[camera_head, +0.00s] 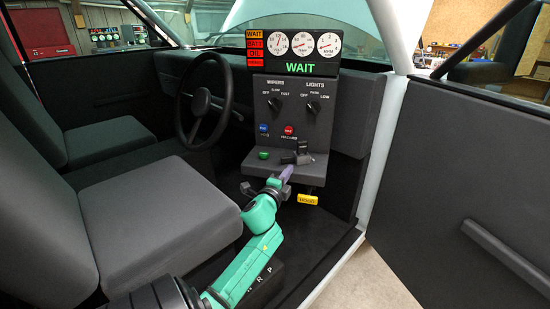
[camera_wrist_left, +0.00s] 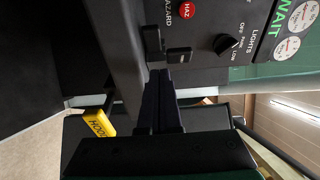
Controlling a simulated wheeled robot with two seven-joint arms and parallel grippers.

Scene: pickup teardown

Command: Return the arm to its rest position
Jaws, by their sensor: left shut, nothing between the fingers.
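My left arm reaches in from the bottom of the head view, green and dark. Its gripper (camera_head: 287,172) is at the front edge of the console shelf, just below a dark lever-like part (camera_head: 303,150). In the left wrist view the two dark fingers (camera_wrist_left: 160,78) lie together, shut and empty. Their tips point toward small dark blocks (camera_wrist_left: 179,55) on the console; I cannot tell whether they touch. The console panel (camera_head: 291,95) carries wiper and lights knobs. My right gripper is not in view.
The yellow hood handle (camera_head: 307,199) hangs below the shelf, close to my gripper. A green button (camera_head: 264,155) sits on the shelf. The steering wheel (camera_head: 204,105) and grey seat (camera_head: 155,210) are to the left, the open door (camera_head: 470,190) to the right. The display reads WAIT.

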